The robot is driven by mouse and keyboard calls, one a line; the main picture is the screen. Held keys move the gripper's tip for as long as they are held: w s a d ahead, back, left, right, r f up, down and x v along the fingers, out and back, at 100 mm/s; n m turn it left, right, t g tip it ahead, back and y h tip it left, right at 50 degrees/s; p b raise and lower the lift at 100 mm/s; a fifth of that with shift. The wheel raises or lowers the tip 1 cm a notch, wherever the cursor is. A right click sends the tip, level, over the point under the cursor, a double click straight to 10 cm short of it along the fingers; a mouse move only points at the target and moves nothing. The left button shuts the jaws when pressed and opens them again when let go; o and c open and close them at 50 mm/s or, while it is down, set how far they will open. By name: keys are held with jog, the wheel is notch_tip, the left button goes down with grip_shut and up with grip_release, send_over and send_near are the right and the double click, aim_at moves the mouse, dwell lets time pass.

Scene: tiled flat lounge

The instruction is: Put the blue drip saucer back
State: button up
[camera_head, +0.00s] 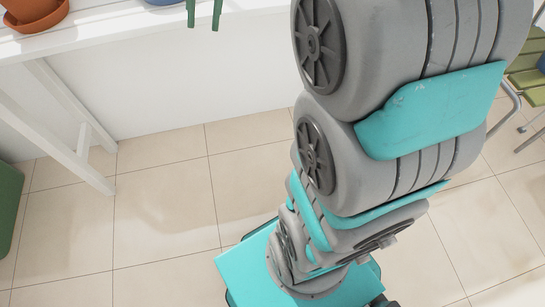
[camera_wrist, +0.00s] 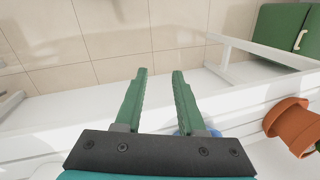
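A blue rounded item (camera_head: 163,2) shows at the top edge of the head view, on the white table (camera_head: 100,35). Only a sliver of it is visible, so I cannot tell whether it is the drip saucer. A blue item (camera_wrist: 213,131) also shows in the wrist view, partly hidden behind the right finger and the gripper's base. My gripper (camera_wrist: 158,72) has two green fingers spread apart with nothing between them. In the head view the fingertips of my gripper (camera_head: 204,24) hang at the top edge, to the right of the blue item.
A terracotta pot on a saucer (camera_head: 35,18) stands at the table's left; the pot (camera_wrist: 291,122) is also at right in the wrist view. Green cabinets (camera_wrist: 285,25) stand beyond the table. A slatted green chair (camera_head: 525,75) is at far right.

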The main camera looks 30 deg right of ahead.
jog(key=s+f+n+g+h, duration=0.1)
jog(key=s+f+n, duration=0.1)
jog(key=s+f, duration=0.6)
jog(key=s+a+f+n+g+h, duration=0.1)
jog(key=s+f+n, duration=0.2)
jog(key=s+f, duration=0.6)
jog(key=s, duration=0.7)
jog(key=shift+s+g+h, duration=0.3)
jog(key=shift+s, duration=0.05)
